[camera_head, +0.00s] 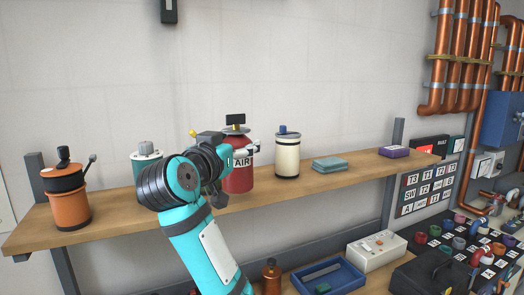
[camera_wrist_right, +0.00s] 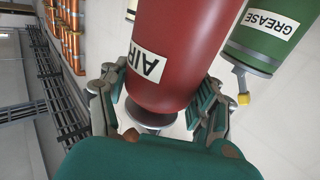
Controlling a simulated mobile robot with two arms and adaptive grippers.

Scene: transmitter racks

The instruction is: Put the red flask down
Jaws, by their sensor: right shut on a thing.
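The red flask (camera_head: 238,178) with a white AIR label and a dark top is upright over the wooden shelf, between the green canister and the cream canister. Its base is partly hidden, and I cannot tell whether it touches the shelf. My right gripper (camera_head: 222,172) is at the flask's left and front side, partly hidden by my own wrist. In the right wrist view the red flask (camera_wrist_right: 175,50) lies between the fingers of the right gripper (camera_wrist_right: 158,100), which is shut on it. My left gripper is not in view.
The wooden shelf (camera_head: 330,182) also bears an orange canister (camera_head: 69,207), the green canister (camera_head: 146,152), labelled GREASE in the right wrist view (camera_wrist_right: 265,35), the cream canister (camera_head: 287,158), teal boxes (camera_head: 330,163) and a purple box (camera_head: 394,152). A blue tray (camera_head: 345,282) stands below.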

